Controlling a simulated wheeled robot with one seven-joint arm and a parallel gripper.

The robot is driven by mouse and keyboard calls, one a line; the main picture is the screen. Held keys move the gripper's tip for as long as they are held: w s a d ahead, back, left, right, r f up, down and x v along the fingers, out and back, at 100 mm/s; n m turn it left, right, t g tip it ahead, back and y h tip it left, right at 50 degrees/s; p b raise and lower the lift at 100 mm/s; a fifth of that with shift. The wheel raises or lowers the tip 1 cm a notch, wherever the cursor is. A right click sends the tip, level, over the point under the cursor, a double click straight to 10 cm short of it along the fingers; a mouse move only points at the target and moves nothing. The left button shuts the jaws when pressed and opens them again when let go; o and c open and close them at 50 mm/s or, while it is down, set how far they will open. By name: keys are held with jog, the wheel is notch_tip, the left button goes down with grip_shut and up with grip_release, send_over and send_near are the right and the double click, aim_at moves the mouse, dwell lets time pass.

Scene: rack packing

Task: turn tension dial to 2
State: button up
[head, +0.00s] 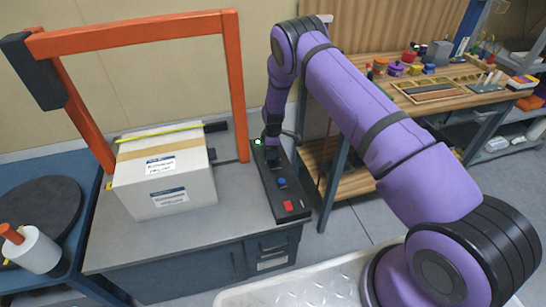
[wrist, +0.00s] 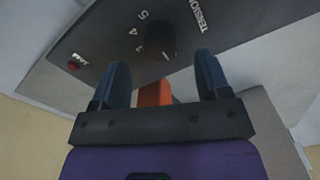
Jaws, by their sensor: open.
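The tension dial (wrist: 161,38) is a dark round knob on a grey panel in the wrist view. The word TENSION stands to its right, and 5, 4 and other partly readable marks curve around its left side. I cannot tell where its pointer stands. My gripper (wrist: 161,60) is open, its two dark blue fingers pointing at the panel with the dial beyond and between their tips, apparently untouched. In the head view my gripper (head: 270,138) is over the far end of the black control panel (head: 266,196), hiding part of it.
A red button (wrist: 76,63) is left of the dial in the wrist view. In the head view, a red square button (head: 288,206) is near the panel's front. A carton (head: 165,178) stands left of the panel, under an orange arch (head: 236,85).

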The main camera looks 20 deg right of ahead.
jog(key=shift+f, duration=2.2)
jog(key=c, duration=0.9)
